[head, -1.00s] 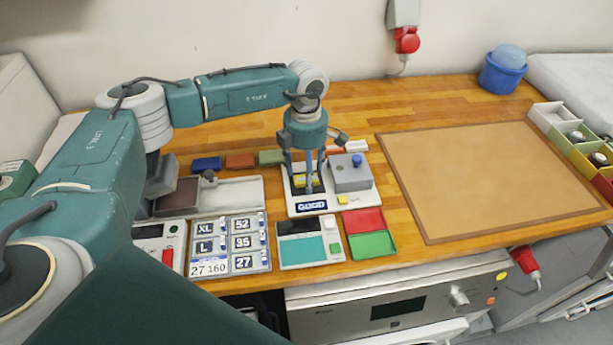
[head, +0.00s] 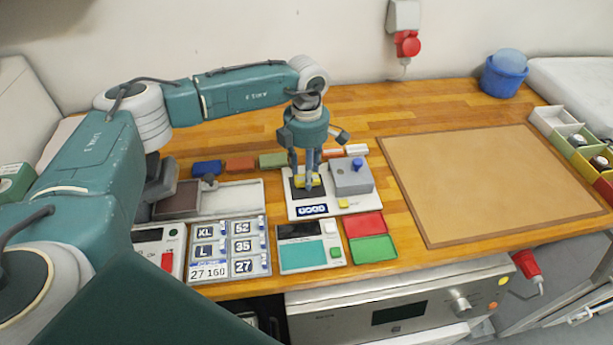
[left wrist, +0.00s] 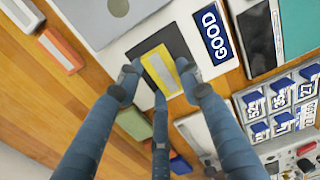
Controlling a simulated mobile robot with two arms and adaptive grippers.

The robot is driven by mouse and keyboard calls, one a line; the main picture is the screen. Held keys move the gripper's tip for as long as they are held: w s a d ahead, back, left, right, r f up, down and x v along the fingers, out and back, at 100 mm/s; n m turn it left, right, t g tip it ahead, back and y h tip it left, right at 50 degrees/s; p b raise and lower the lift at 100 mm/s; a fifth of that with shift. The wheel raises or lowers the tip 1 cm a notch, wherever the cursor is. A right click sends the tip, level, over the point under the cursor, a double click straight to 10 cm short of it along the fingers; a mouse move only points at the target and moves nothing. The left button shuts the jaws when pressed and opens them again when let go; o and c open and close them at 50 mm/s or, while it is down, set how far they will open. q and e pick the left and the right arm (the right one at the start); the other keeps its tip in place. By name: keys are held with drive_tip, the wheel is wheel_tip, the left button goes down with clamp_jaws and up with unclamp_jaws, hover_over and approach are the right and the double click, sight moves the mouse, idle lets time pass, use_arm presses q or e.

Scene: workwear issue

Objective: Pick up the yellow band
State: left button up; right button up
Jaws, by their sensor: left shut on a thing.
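The yellow band (head: 314,182) is at the black pad of a white device (head: 296,208) marked GOOD. My left gripper (head: 308,184) points straight down over the pad and is shut on the band. In the left wrist view the band (left wrist: 157,74) lies between the fingertips (left wrist: 160,84), with a pale stripe along its middle and the black pad (left wrist: 178,44) behind it. I cannot tell whether the band touches the pad or is just clear of it. My right gripper is not in view.
A grey block with a blue knob (head: 352,177) stands close right of the gripper. Red (head: 363,225) and green (head: 372,248) trays, a teal-screened unit (head: 310,250) and a size panel (head: 229,248) lie in front. A large tan mat (head: 490,180) is bare on the right.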

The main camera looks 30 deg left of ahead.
use_arm(q)
wheel_tip(320, 180, up, 19)
drive_tip(key=b, duration=0.4)
drive_tip(key=shift+f, duration=0.2)
drive_tip(key=s+d+f+m, duration=0.4)
drive_tip(key=s+f+m, duration=0.2)
drive_tip(key=s+m, duration=0.4)
drive_tip(key=s+d+f+m, duration=0.5)
drive_tip(key=s+m, duration=0.5)
drive_tip(key=m, duration=0.5)
drive_tip(key=shift+s+d+f, duration=0.2)
drive_tip(key=shift+d+f, duration=0.05)
drive_tip(key=shift+f, duration=0.6)
